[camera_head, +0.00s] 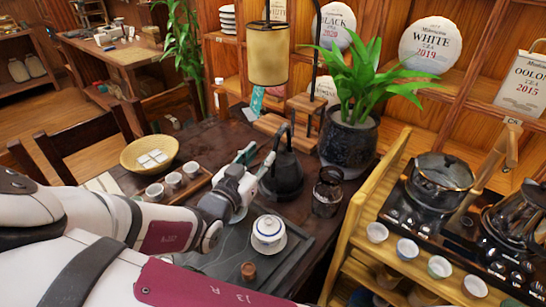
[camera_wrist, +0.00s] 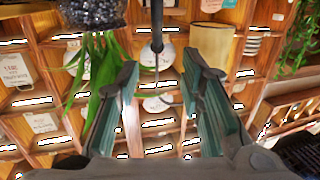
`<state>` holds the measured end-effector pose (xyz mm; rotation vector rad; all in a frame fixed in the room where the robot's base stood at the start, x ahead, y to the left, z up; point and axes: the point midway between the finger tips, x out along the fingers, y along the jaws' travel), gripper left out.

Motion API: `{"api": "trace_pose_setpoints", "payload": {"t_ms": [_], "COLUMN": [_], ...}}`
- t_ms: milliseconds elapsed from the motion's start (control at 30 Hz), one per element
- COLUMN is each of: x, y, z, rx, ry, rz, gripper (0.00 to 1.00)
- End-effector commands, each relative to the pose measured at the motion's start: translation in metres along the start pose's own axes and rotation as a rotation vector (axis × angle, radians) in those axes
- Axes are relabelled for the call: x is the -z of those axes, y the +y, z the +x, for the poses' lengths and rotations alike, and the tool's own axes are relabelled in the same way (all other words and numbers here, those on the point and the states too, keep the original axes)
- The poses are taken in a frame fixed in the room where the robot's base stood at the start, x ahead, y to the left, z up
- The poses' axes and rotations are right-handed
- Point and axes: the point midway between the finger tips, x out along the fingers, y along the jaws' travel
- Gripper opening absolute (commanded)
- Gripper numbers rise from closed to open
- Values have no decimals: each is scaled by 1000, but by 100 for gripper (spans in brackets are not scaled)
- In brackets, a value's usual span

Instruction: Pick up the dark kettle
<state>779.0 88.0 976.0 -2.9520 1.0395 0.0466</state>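The dark kettle (camera_head: 284,178), with a tall looped handle, stands on the dark table (camera_head: 216,140) in front of the potted plant. My gripper (camera_head: 259,157) is just left of the kettle, its greenish fingers pointing toward the handle. In the wrist view, my gripper (camera_wrist: 160,65) is open, with a clear gap between the two fingers. A dark upright bar, seemingly the kettle's handle (camera_wrist: 157,30), shows in line with the gap near the fingertips. I cannot tell whether it touches a finger. The kettle's left side is partly hidden by the gripper.
A dark glass jug (camera_head: 327,192) stands right of the kettle and the plant pot (camera_head: 348,142) behind it. A lidded white cup (camera_head: 268,232) is in front on the tea tray (camera_head: 225,262). A hanging lantern (camera_head: 268,55) and wooden stand are behind. A wooden shelf unit (camera_head: 345,243) borders the right.

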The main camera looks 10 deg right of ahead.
Motion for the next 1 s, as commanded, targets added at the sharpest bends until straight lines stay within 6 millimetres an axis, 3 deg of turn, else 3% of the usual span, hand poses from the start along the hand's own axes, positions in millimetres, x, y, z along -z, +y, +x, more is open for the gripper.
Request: {"api": "trace_pose_setpoints", "payload": {"t_ms": [167,500,767,1000], "x": [4,6,7,8], "y": [1,1,1,4], "z": [11,71,89,122], "rx": [-6,-6,-4,-6], "ry": [38,35,33,34], "rz": [-2,0,-2,-2], "gripper": [35,35,35,35]}}
